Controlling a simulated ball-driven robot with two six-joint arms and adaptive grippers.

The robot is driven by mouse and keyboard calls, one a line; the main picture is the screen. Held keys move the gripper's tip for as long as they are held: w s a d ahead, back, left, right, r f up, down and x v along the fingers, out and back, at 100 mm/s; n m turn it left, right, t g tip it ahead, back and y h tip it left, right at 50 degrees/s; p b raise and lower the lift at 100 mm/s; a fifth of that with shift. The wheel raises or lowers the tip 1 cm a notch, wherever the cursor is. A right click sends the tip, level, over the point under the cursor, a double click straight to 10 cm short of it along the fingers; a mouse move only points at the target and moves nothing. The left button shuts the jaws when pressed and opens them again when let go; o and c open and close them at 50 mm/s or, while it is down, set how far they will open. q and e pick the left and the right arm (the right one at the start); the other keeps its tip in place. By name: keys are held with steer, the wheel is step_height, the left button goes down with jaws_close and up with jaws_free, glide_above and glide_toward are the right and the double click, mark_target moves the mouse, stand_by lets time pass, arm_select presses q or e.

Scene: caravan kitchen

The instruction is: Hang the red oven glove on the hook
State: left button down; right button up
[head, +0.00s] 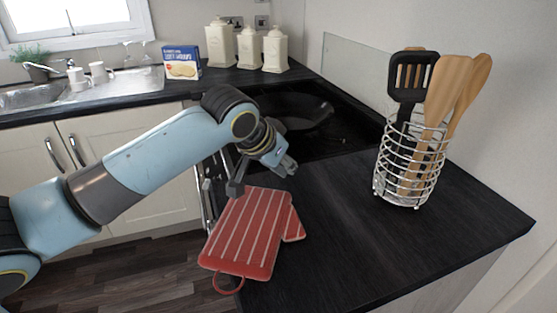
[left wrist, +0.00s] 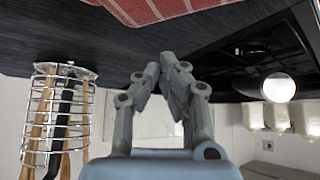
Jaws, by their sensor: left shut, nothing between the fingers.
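The red oven glove (head: 248,235) with pale stripes lies on the dark worktop at its left edge, its hanging loop (head: 228,285) sticking out past the front end. Part of the glove also shows at the top of the left wrist view (left wrist: 150,8). My left gripper (head: 287,168) is just beyond the glove's far end, above the worktop, and apart from the glove in the wrist view. Its fingertips (left wrist: 168,65) are closed together with nothing between them. My right gripper is out of view. I see no hook in either view.
A wire utensil holder (head: 408,165) with wooden and black tools stands on the right of the worktop (head: 350,230). A dark pan (head: 295,110) sits on the hob behind my gripper. Cream canisters (head: 248,48) and a blue box (head: 182,62) stand at the back.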

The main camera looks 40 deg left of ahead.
mark_target(268, 195)
arm_select(q)
steer(key=x, duration=0.3)
steer(key=shift+w+f, duration=0.2)
steer(key=shift+f, duration=0.1)
steer(key=s+p, duration=0.1)
steer(key=s, duration=0.3)
steer(key=shift+d+r, duration=0.1)
steer(key=shift+r, duration=0.05)
steer(key=shift+s, duration=0.15)
steer(key=s+p, duration=0.4)
steer(key=p, duration=0.1)
steer(key=shift+d+r, duration=0.15)
steer(key=shift+d, duration=0.05)
steer(key=shift+s, duration=0.25)
steer(key=shift+f, duration=0.25)
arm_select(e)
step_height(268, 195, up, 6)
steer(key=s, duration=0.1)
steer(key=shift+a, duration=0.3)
arm_select(q)
steer(key=shift+s, duration=0.1)
steer(key=v, duration=1.2)
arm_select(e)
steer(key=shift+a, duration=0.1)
